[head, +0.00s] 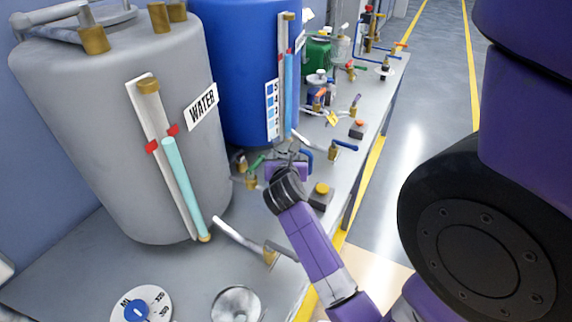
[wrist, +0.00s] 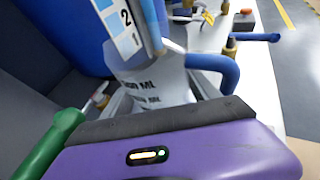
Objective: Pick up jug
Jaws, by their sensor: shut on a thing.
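The jug (wrist: 160,82) is a clear, see-through container with dark ML markings, seen in the wrist view just beyond my purple gripper (wrist: 170,125). My gripper is shut on the jug, in front of the blue tank. In the head view my gripper (head: 288,168) is at the bench near the foot of the blue tank, and it and the arm mostly hide the jug. The jug's lower part is hidden behind the gripper in the wrist view.
The blue tank (head: 240,70) and the grey WATER tank (head: 120,130) stand left of my arm. A green lever (wrist: 50,143) and a blue lever (wrist: 222,70) are close by the gripper. Brass valves and a box with a yellow button (head: 321,189) sit on the bench.

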